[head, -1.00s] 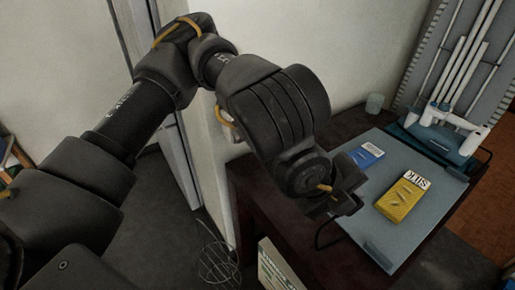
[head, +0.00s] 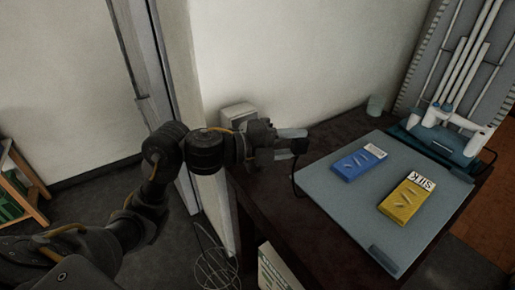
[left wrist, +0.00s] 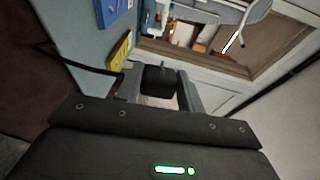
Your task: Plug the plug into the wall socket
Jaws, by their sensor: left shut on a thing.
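My left gripper (head: 294,141) is shut on the black plug (left wrist: 159,82), which sits between its two fingers in the left wrist view. In the head view the plug is mostly hidden by the fingers, which point right over the dark table near the wall. A dark cord (left wrist: 75,63) runs from the plug, and it hangs below the gripper in the head view (head: 295,178). A pale box (head: 238,114) on the wall, behind my left wrist, looks like the socket; its face cannot be made out. The plug is apart from it. My right gripper is out of view.
A grey-blue board (head: 345,212) lies on the dark table (head: 262,200), with a blue box (head: 358,163) and a yellow box (head: 405,203) on it. A cup (head: 376,104) and a white-tubed apparatus (head: 447,130) stand behind. A wire basket (head: 215,268) is on the floor.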

